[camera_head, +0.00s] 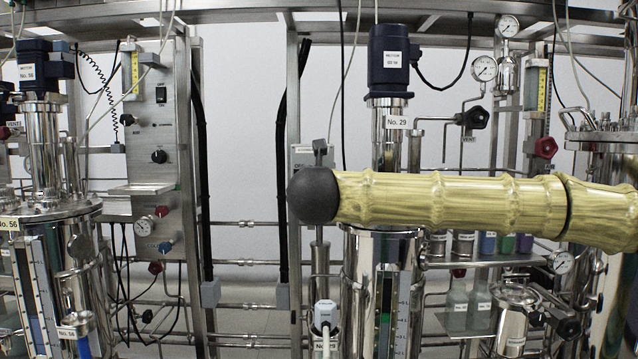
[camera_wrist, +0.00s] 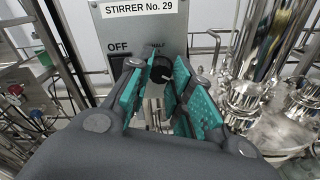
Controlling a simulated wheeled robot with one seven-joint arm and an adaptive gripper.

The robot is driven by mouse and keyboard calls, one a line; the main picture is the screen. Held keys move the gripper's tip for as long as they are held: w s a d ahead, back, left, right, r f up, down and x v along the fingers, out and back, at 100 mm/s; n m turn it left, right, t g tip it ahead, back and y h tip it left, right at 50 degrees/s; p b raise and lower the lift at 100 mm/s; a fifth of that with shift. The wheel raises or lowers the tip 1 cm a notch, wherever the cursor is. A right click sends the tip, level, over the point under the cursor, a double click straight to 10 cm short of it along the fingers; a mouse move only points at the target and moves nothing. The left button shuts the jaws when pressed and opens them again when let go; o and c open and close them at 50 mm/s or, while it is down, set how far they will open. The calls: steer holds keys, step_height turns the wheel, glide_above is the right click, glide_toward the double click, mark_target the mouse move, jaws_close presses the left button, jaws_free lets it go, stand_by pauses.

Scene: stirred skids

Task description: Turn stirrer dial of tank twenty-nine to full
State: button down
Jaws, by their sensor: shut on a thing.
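The stirrer dial (camera_wrist: 162,70) is a small black knob on a grey panel (camera_wrist: 176,34) labelled "STIRRER No. 29" in the wrist view. "OFF" is printed to its left and a partly covered mark, seemingly "HALF", above it. A small pale mark shows on the knob, but its exact direction is hard to read. My gripper (camera_wrist: 160,76) has its teal-padded fingers closed on either side of the knob. Any mark right of the dial is hidden by a finger. In the head view, tank twenty-nine (camera_head: 352,262) stands behind my arm, which hides the dial and gripper.
Tank 56 (camera_head: 62,232) and its control panel (camera_head: 160,105) stand at the left. Pipes, gauges and a dark valve knob (camera_head: 477,117) crowd the right side. Shiny metal fittings (camera_wrist: 245,98) lie close right of my gripper in the wrist view.

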steer(key=shift+f, duration=0.25)
steer(key=c, duration=1.3)
jaws_free()
steer(key=shift+o, duration=0.2)
steer(key=shift+r, duration=0.15)
steer(key=s, duration=1.2)
steer(key=shift+r, duration=0.3)
steer(key=shift+a, duration=0.15)
